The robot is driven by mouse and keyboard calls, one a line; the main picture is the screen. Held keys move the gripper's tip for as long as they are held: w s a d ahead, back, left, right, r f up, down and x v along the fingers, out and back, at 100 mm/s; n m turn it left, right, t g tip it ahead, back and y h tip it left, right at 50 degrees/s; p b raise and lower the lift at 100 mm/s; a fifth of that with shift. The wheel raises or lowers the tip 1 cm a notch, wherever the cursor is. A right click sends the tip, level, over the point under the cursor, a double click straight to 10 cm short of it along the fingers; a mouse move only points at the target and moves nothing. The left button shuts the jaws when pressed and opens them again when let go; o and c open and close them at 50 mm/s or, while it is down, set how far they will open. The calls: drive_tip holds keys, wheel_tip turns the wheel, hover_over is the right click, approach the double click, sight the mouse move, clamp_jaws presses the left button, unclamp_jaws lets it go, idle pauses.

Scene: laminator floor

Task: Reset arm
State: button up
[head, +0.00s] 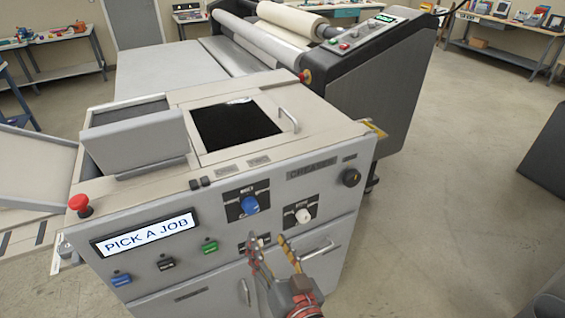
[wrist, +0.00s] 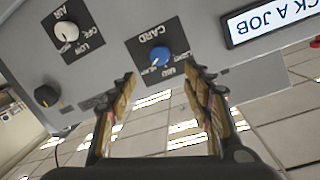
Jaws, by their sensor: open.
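My gripper (head: 267,240) is open and empty in front of the creaser's front panel, low in the head view. Its two fingers are apart, with a gap between the tips. In the wrist view the open fingers (wrist: 162,82) point toward the panel, with a blue knob (wrist: 161,57) beyond them and nothing between them. In the head view the blue knob (head: 249,205) sits above the fingertips and a white knob (head: 303,215) is to its right. The fingers hide part of the panel below the knobs, including part of a small control there.
The creaser's screen (head: 146,232) reads "PICK A JOB". A red stop button (head: 79,204) stands at its left corner, and a door handle (head: 317,250) is just right of my gripper. A laminator (head: 370,85) stands behind. Open floor (head: 445,200) lies to the right.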

drive_tip(key=shift+f, duration=0.1)
drive_tip(key=s+d+f+n+g+h, duration=0.2)
drive_tip(key=s+f+n+g+h, duration=0.15)
drive_tip(key=s+f+g, duration=0.65)
drive_tip(key=d+r+m+h, duration=0.1)
drive_tip(key=d+r, duration=0.3)
drive_tip(key=d, duration=0.4)
drive_tip(key=d+r+m+h, duration=0.2)
drive_tip(key=d+r, duration=0.3)
drive_tip(key=d, duration=0.3)
drive_tip(key=d+r+m+t+h, duration=0.1)
drive_tip(key=d+r, duration=0.3)
drive_tip(key=d, duration=0.4)
drive_tip(key=shift+s+r+m, duration=0.2)
drive_tip(key=shift+r+m, duration=0.15)
drive_tip(key=shift+r, duration=0.05)
drive_tip(key=shift+c, duration=1.2)
